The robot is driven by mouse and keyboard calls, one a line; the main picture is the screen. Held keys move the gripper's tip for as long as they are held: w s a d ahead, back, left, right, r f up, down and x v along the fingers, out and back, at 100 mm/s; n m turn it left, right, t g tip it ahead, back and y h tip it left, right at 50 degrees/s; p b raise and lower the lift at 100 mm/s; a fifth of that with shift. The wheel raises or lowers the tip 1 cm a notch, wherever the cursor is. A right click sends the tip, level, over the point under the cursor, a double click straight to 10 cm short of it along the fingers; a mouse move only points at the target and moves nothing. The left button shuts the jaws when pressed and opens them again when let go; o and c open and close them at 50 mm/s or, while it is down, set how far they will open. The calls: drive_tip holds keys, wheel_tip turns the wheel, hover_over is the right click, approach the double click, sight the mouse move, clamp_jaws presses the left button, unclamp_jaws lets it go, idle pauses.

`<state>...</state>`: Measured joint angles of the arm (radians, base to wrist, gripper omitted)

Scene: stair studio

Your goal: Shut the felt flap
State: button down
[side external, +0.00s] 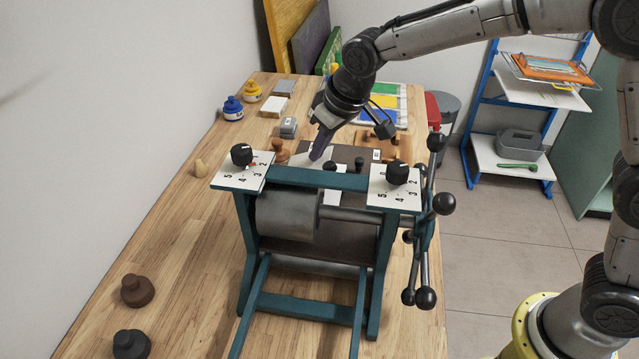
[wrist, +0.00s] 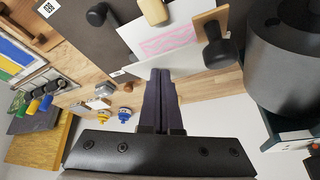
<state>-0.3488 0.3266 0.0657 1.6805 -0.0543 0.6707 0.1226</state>
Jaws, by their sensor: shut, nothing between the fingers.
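My gripper (side external: 319,152) points down behind the press, with its fingers together and empty. In the wrist view, the fingertips (wrist: 161,73) show at the near edge of a white sheet (wrist: 135,38) with a pink print; I cannot tell if they touch it. A dark grey sheet (wrist: 70,25) lies beside the white one and also shows behind the press in the side view (side external: 344,150). I cannot tell for certain which sheet is the felt flap. The press's grey roller (side external: 287,214) sits in a teal frame (side external: 345,182).
Two dial plates (side external: 240,176) (side external: 392,193) top the press, and a knobbed handwheel (side external: 425,298) is on its right. A black knob (wrist: 216,50) and a pale knob (wrist: 153,11) stand near the print. Blue and yellow bottles (side external: 232,107) (side external: 252,91) are at the back left.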

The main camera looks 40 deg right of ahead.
drive_tip(key=shift+s+d+f, duration=0.2)
drive_tip(key=shift+f, duration=0.25)
drive_tip(key=shift+s+d+f, duration=0.15)
drive_tip(key=shift+f, duration=0.3)
drive_tip(key=shift+s+d+f, duration=0.15)
drive_tip(key=shift+s+f, duration=0.05)
drive_tip(key=shift+f, duration=0.55)
drive_tip(key=shift+s+d+f, duration=0.15)
drive_tip(key=shift+f, duration=0.55)
drive_tip(key=shift+w+a+r, duration=0.1)
drive_tip(key=shift+w+r, duration=0.05)
drive_tip(key=shift+r, duration=3.65)
